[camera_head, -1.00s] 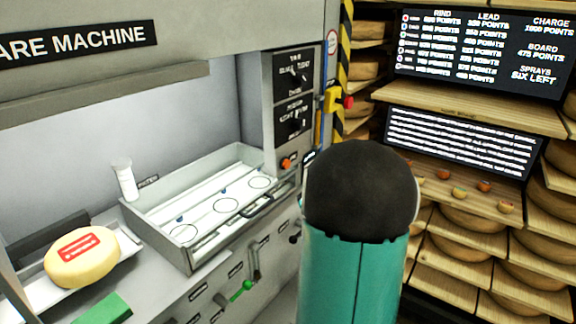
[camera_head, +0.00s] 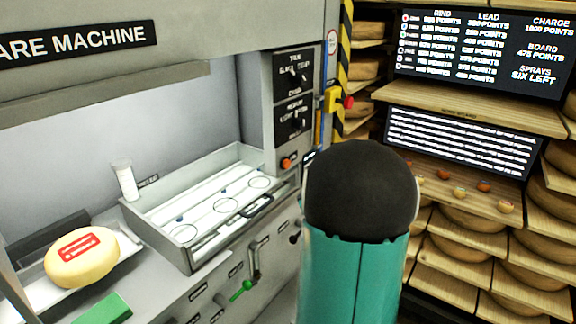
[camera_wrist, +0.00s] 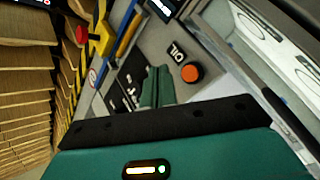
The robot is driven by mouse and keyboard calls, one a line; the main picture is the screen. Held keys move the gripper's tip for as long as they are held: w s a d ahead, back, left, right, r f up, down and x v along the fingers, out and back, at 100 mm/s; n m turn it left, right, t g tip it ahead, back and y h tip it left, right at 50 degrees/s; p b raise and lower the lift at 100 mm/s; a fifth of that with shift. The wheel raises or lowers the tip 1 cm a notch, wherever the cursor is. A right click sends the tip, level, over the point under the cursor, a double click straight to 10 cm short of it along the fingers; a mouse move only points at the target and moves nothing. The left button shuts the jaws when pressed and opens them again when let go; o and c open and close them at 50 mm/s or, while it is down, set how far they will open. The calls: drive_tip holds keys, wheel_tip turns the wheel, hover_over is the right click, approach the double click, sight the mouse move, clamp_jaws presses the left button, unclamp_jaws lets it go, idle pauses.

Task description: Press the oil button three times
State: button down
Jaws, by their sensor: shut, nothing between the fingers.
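The oil button is a round orange button (camera_head: 287,163) on the grey machine panel, below the dark dial plates. In the wrist view the orange button (camera_wrist: 191,73) sits on a dark base with the label "OIL" beside it. My gripper (camera_wrist: 157,74) shows there as green fingers, shut and empty, to the left of the button in the picture. The fingertips appear apart from the button; the exact depth gap is hard to tell. In the head view my own arm hides the gripper.
A tray with circles (camera_head: 150,215) stands left of the panel, with a white bottle (camera_head: 126,181) and a cheese wheel (camera_head: 82,257) beyond. A yellow box with a red button (camera_head: 348,102) is near the panel's right edge. Shelves of cheese (camera_head: 470,245) stand at right.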

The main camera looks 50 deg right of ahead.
sight(287, 164)
drive_tip(key=s+n, duration=0.1)
drive_tip(key=n, duration=1.1)
drive_tip(key=s+n, duration=0.1)
drive_tip(key=n, duration=1.1)
drive_tip(key=s+n, duration=0.1)
drive_tip(key=n, duration=1)
drive_tip(key=shift+s+d+n, duration=0.2)
drive_tip(key=shift+s+n, duration=0.2)
drive_tip(key=w, duration=0.8)
drive_tip(key=shift+w+a, duration=0.4)
